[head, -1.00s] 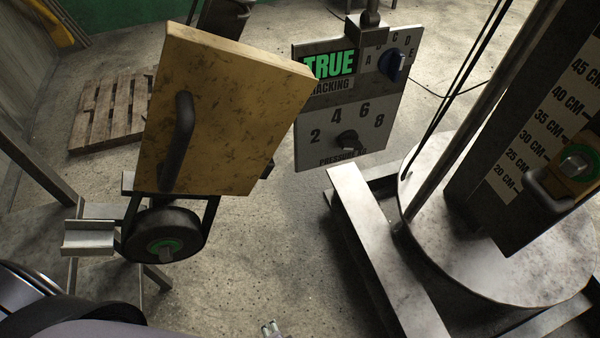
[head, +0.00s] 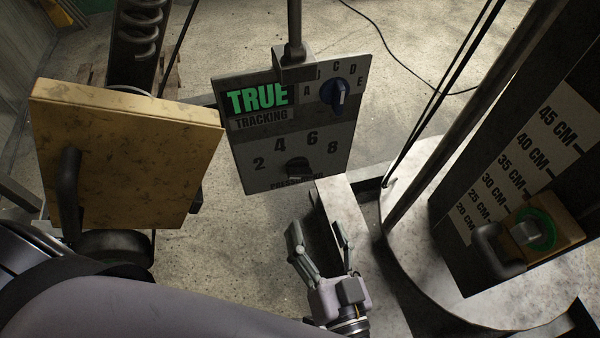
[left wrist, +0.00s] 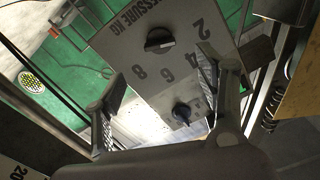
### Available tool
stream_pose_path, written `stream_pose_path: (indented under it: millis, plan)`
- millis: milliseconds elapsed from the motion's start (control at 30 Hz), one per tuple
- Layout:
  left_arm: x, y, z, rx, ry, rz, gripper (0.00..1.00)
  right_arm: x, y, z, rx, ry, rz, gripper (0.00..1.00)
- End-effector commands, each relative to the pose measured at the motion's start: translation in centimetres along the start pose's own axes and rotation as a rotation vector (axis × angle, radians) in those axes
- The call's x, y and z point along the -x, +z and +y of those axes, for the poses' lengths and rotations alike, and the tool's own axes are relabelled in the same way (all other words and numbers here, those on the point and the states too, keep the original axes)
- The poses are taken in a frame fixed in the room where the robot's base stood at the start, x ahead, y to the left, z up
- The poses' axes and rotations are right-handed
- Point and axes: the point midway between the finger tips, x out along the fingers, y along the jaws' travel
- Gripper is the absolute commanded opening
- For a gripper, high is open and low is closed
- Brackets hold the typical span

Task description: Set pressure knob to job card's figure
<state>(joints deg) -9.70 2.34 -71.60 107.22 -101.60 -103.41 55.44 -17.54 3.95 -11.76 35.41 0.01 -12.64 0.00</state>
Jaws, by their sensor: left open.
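The control panel (head: 297,122) hangs from a post near the middle of the head view. Its black pressure knob (head: 298,170) sits below the figures 2, 4, 6 and 8. The blue lettered knob (head: 335,94) is above it at the right. My left gripper (head: 318,238) is open and empty below the panel, apart from the pressure knob. In the left wrist view the pressure knob (left wrist: 159,40) shows beyond and between the open fingers, with the blue knob (left wrist: 181,112) nearer the gripper's base. No job card is recognisable. My right gripper is not in view.
A yellow box with a black handle (head: 125,150) stands left of the panel. A column with a centimetre scale (head: 515,150) and a round metal base (head: 400,240) are at the right. A cable lies on the floor behind. Open floor shows between box and panel.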

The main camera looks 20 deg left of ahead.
Motion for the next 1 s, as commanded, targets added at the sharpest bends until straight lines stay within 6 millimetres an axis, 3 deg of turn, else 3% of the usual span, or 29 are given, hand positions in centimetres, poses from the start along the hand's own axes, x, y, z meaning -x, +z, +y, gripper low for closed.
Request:
stream_pose_path:
  millis: [300, 500, 700, 1000]
  plan:
    - [-7.2, -0.4, -0.2, -0.002, -0.003, 0.004, 0.65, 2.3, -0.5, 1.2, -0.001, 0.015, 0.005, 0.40]
    - [-10.4, -0.2, -0.1, -0.004, 0.000, 0.002, 0.65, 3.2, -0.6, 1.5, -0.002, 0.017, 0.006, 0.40]
    - [-11.8, 0.0, 0.0, -0.002, 0.001, -0.001, 0.65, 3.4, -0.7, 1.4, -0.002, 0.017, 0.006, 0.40]
    - [-12.0, 0.1, 0.1, -0.002, 0.002, -0.002, 0.64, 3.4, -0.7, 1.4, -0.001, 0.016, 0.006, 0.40]
